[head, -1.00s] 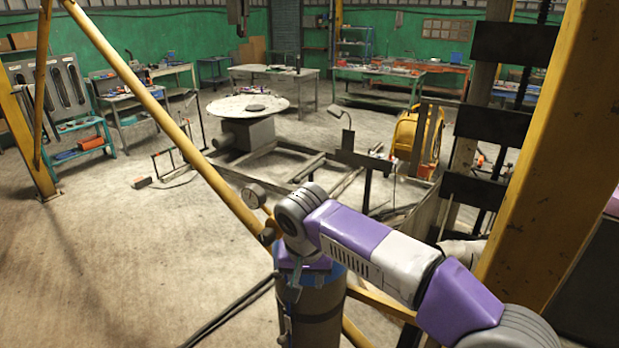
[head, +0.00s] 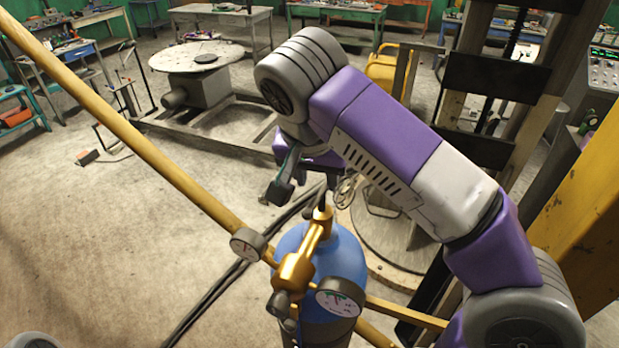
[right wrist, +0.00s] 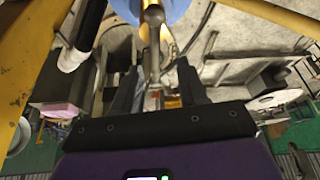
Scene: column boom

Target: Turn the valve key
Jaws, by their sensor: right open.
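A blue gas cylinder (head: 345,262) stands upright at the lower middle of the head view. A brass valve and regulator (head: 296,268) sit on its top. My right gripper (head: 320,196) points down just above the valve top. It is open, with nothing seen held. In the right wrist view my right gripper (right wrist: 157,68) has its fingers apart, with a narrow metal valve part (right wrist: 153,40) in line with the gap. I cannot clearly tell the valve key from the valve, nor whether a finger touches it. My left gripper is not in view.
Two dial gauges, one to the left (head: 248,244) and one in front (head: 340,297), flank the regulator. A yellow sloping brace (head: 150,150) passes close on the left. A yellow post (head: 585,235) stands at the right. Floor at the left is mostly clear.

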